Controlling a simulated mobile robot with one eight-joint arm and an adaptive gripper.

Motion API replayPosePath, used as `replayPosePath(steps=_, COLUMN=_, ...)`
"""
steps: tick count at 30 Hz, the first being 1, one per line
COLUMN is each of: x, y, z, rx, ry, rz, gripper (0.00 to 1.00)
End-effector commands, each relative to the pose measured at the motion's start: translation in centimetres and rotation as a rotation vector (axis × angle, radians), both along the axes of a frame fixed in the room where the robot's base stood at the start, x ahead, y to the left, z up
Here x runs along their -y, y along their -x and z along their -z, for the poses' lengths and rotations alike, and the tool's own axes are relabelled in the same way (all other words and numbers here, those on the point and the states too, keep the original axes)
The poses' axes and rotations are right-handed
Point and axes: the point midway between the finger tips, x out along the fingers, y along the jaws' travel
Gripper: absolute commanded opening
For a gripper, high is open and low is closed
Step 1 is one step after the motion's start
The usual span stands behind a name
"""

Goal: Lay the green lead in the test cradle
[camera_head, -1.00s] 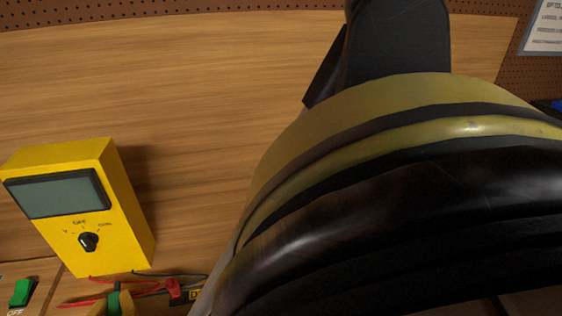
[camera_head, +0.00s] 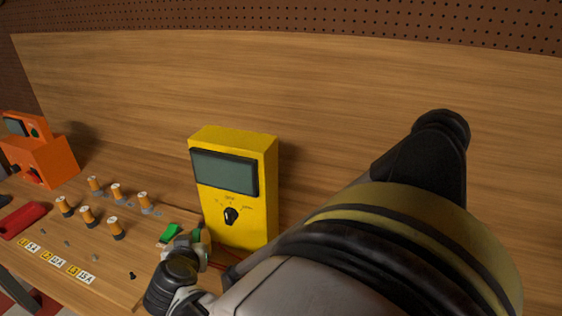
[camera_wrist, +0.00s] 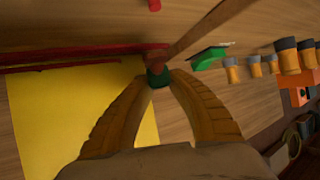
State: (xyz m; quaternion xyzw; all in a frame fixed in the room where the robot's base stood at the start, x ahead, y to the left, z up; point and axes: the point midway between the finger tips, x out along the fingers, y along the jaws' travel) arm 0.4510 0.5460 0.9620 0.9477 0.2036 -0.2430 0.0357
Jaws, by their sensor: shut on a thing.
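My gripper (camera_wrist: 158,82) is shut on a small green piece, which I take for the green lead (camera_wrist: 158,76), at its fingertips in the wrist view. A brownish rod runs from there to the upper right; I cannot tell whether it belongs to the lead. My arm hides what lies to the right. I cannot make out the test cradle in either view.
Several orange-and-black posts (camera_head: 116,192) stand on the wooden board left of my gripper, behind numbered labels (camera_head: 53,260). An orange device (camera_head: 40,152) and a red object (camera_head: 22,220) are farther left. A red strip (camera_wrist: 80,63) crosses the wrist view.

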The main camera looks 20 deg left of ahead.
Motion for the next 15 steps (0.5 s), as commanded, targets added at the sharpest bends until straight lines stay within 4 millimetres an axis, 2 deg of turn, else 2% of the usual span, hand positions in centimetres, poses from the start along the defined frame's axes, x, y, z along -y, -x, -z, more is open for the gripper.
replayPosePath(steps=3, x=0.0, y=0.0, z=2.7, rx=0.0, ry=0.0, rz=0.0, gripper=0.0)
replayPosePath(steps=5, x=0.0, y=0.0, z=3.5, rx=0.0, ry=0.0, rz=0.0, gripper=0.0)
replayPosePath(steps=15, x=0.1, y=0.0, z=3.7, rx=0.0, ry=0.0, rz=0.001, gripper=0.0)
